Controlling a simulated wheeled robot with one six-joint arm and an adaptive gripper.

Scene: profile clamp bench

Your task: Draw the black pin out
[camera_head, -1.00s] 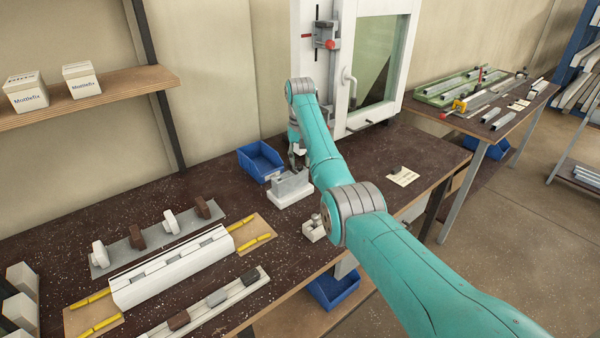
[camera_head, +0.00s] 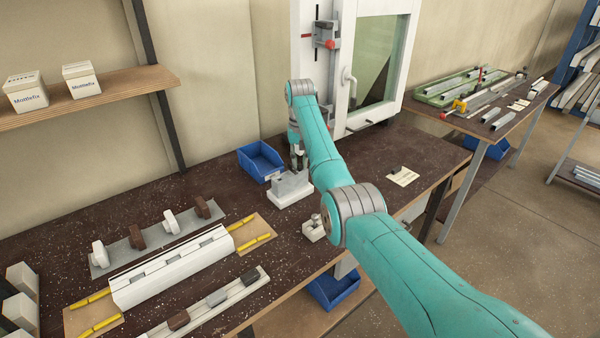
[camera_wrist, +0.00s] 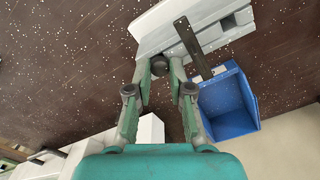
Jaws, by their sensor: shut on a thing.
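The black pin (camera_wrist: 159,66) shows in the wrist view as a dark round end between my fingertips, beside the pale clamp block (camera_wrist: 200,30). My gripper (camera_wrist: 160,70) is shut on it. How much of the pin sits in the block is hidden. In the head view the block (camera_head: 290,190) stands on the bench, and my gripper (camera_head: 298,168) points down at its back edge. The pin itself cannot be made out there.
A dark flat bar (camera_wrist: 192,46) slants across the block close to my fingers. A blue bin (camera_head: 260,161) stands just left of the block. A small pale fixture (camera_head: 313,230) lies in front.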

